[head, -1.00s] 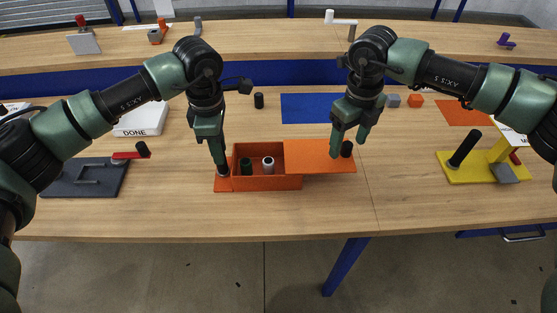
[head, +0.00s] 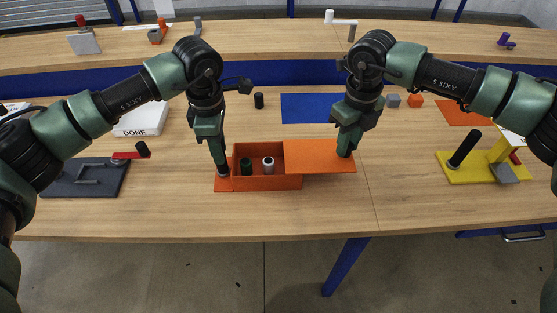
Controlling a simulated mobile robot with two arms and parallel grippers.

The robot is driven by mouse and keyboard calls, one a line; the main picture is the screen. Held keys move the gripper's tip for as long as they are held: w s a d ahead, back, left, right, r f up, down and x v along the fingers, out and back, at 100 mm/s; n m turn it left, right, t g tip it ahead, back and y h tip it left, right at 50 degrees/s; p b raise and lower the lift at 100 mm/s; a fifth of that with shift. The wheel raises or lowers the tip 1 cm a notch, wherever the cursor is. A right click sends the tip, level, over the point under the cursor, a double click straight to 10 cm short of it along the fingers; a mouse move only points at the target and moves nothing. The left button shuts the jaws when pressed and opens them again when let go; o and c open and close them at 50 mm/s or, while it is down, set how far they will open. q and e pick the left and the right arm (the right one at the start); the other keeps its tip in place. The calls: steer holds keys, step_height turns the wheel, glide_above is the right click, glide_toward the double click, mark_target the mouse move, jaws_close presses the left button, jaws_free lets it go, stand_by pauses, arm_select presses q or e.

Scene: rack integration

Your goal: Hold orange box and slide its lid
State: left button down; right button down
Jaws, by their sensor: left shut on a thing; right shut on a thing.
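The orange box (head: 267,182) sits on the table, its left part open from above. A dark green cylinder (head: 246,166) and a white cylinder (head: 268,166) stand inside it. Its orange lid (head: 312,155) covers the right end and sticks out past the box to the right. My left gripper (head: 223,171) is shut on the dark knob (head: 223,175) at the box's left end. My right gripper (head: 344,152) is shut on the dark knob at the lid's right end; the fingers mostly hide that knob.
A blue mat (head: 309,108) lies behind the box. A dark grey base (head: 85,178) with a red part is at left, and a white DONE box (head: 143,119) behind it. A yellow stand (head: 483,168) is at right. The table in front of the box is clear.

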arm_select(q)
steer(key=shift+f, duration=0.1)
arm_select(e)
steer(key=shift+a, duration=1.85)
arm_select(q)
steer(key=shift+s, duration=0.1)
arm_select(e)
steer(key=shift+a, duration=1.75)
